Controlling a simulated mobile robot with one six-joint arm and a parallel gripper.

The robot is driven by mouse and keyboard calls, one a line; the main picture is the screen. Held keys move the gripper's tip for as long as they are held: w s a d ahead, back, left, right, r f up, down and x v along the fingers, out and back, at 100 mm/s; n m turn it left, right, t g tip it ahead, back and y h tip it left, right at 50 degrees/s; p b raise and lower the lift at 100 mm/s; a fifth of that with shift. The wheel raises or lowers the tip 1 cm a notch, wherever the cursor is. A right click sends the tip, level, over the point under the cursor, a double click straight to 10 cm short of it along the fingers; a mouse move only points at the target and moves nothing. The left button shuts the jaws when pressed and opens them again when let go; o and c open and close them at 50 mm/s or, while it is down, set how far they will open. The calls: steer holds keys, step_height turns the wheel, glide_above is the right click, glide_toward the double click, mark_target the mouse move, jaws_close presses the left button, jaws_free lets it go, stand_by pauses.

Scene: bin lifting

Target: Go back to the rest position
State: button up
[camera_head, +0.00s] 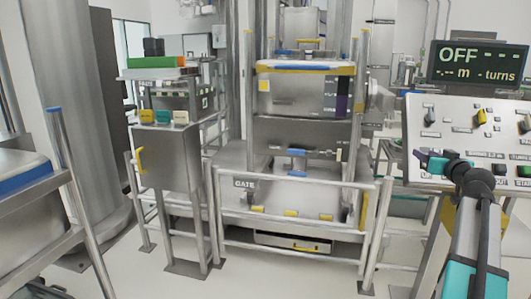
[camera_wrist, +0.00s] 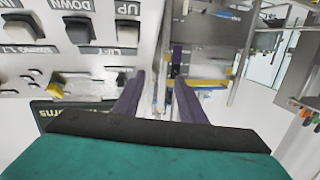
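My gripper (camera_head: 425,160) is at the right in the head view, in front of the sloped control panel (camera_head: 445,108). In the wrist view, the two purple fingers of my gripper (camera_wrist: 159,80) stand apart with nothing between them. The panel (camera_wrist: 55,88) fills the upper left there, with large switches labelled UP and DOWN. The fingers look clear of the switches, though the exact distance is hard to judge. A display (camera_head: 475,63) above the panel reads "OFF", "--- m" and "- turns".
A steel bin (camera_head: 290,95) with a yellow and blue rim sits in the lift frame. A railing with a GATE sign (camera_head: 245,184) stands before it. A steel stand (camera_head: 168,160) is left of it, and another blue-edged bin (camera_head: 22,185) is at the far left. Floor shows between them.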

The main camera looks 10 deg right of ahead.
steer(key=w+a+f+n+g+y+p, duration=0.1)
steer(key=w+a+f+g+y+p, duration=0.3)
steer(key=a+f, duration=0.75)
steer(key=w+a+f+n+y+p, duration=0.15)
steer(key=w+a+f, duration=0.35)
steer(key=a+f, duration=0.65)
steer(key=s+a+f+n+g+y+p, duration=0.1)
steer(key=s+a+f+g+p, duration=0.2)
steer(key=a+f, duration=0.7)
steer(key=s+a+f+n+g+y+p, duration=0.1)
steer(key=s+a+f+g+p, duration=0.1)
steer(key=s+a+f, duration=0.55)
steer(key=s+a+f+g+p, duration=0.2)
steer(key=s+a+f+g, duration=0.2)
steer(key=s+a+f, duration=0.45)
steer(key=s+a+f+g+p, duration=0.25)
steer(key=s+a+f, duration=0.25)
steer(key=s+f, duration=0.65)
steer(key=s+d+g+h, duration=0.2)
steer(key=s+g, duration=0.1)
steer(key=s, duration=0.8)
steer(key=s+d+f+m+g+h+p, duration=0.1)
steer(key=s+d+g+h, duration=0.1)
steer(key=s, duration=0.9)
steer(key=shift+d+f+g, duration=0.15)
steer(key=shift+d+g, duration=0.3)
steer(key=shift+g, duration=0.3)
